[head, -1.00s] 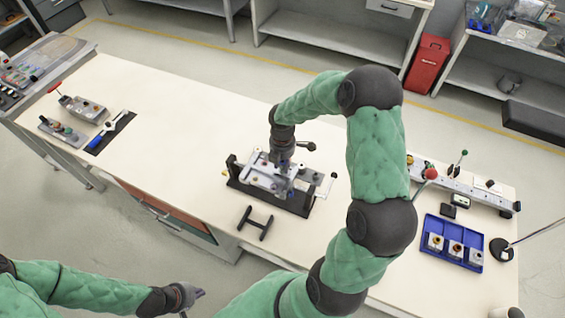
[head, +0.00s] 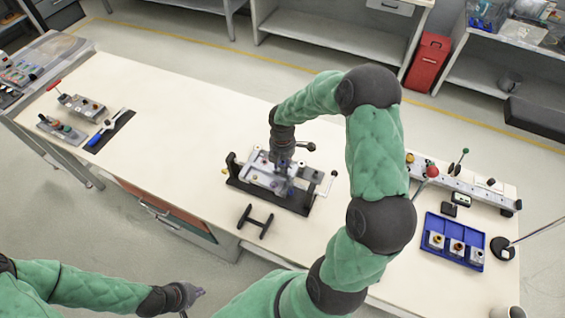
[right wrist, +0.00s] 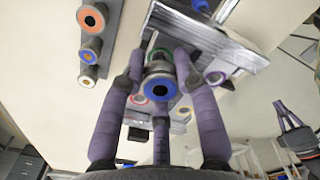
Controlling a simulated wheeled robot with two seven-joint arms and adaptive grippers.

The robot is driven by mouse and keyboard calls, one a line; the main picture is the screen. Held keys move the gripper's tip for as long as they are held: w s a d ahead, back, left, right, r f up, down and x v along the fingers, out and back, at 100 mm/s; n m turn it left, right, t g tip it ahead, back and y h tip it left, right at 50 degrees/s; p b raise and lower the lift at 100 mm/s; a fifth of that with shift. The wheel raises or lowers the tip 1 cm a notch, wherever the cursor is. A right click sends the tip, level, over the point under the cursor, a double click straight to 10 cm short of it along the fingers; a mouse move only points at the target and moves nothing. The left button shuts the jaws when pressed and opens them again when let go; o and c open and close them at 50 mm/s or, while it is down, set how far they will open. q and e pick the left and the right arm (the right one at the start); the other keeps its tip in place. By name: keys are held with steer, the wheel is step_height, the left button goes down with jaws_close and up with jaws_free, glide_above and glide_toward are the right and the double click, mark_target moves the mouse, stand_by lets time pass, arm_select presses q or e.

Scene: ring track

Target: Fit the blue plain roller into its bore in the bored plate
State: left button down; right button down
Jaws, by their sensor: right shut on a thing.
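The bored plate (head: 262,168) is a light metal block in a dark fixture at the middle of the table. In the head view my right gripper (head: 284,180) reaches down over it and hides part of it. In the right wrist view my right gripper (right wrist: 160,85) is shut on the blue roller (right wrist: 160,89), whose blue-ringed end faces the camera. Part of the bored plate shows behind it (right wrist: 243,60), with colour-ringed bores. I cannot tell whether the roller touches the plate. My left gripper (head: 197,294) is low in the head view, away from the table; its jaws are unclear.
A dark H-shaped piece (head: 256,220) lies before the fixture. A blue tray (head: 432,223) with fittings and a rail (head: 470,187) stand at the right. Small blocks and a blue-handled tool (head: 97,139) lie at the left. The table (head: 190,130) is clear between.

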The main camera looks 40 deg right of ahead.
steer(key=shift+f, duration=0.4)
steer(key=c, duration=0.8)
jaws_free()
steer(key=shift+c, duration=0.2)
step_height(320, 180, up, 12)
